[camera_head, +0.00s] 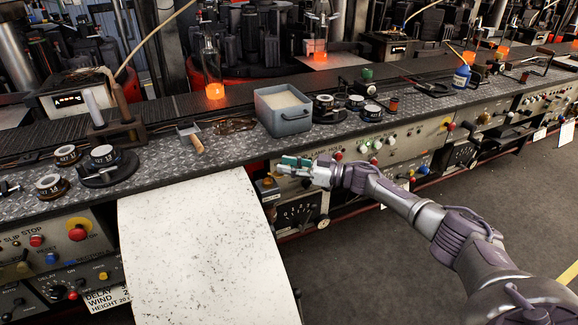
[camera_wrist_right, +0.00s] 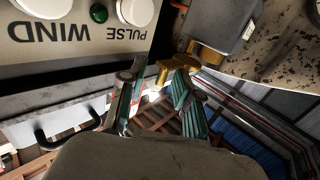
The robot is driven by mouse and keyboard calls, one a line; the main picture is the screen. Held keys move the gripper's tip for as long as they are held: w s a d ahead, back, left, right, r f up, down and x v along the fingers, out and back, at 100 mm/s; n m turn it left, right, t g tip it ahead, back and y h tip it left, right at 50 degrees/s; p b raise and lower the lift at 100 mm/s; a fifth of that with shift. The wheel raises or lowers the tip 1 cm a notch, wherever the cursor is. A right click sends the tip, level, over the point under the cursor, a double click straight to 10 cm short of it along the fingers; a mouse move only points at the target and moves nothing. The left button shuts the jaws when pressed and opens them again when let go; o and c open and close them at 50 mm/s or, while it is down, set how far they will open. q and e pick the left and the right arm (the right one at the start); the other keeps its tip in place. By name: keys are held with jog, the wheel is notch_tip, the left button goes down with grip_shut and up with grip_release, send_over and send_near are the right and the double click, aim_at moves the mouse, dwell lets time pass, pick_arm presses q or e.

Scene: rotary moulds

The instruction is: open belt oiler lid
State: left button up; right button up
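My right gripper (camera_head: 287,165) reaches in from the right in the head view, in front of the bench's control face. In the right wrist view its two teal fingers (camera_wrist_right: 155,92) stand apart with a gap between them. A brass-yellow fitting (camera_wrist_right: 178,68) lies just beyond the fingertips, close to the right-hand finger; I cannot tell whether they touch. It joins a dark grey box (camera_wrist_right: 222,25), which may be the belt oiler. In the head view a small brass part (camera_head: 268,181) shows left of the gripper. I cannot make out the lid clearly. My left gripper is out of view.
A white speckled panel (camera_head: 195,255) slopes down left of the gripper. A grey bin (camera_head: 284,112) and dark round moulds stand on the diamond-plate bench above. Knobs and buttons (camera_head: 376,145) line the control face. Open floor (camera_head: 400,275) lies at the lower right.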

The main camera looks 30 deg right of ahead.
jog(key=shift+d, duration=0.1)
jog(key=v, duration=1.2)
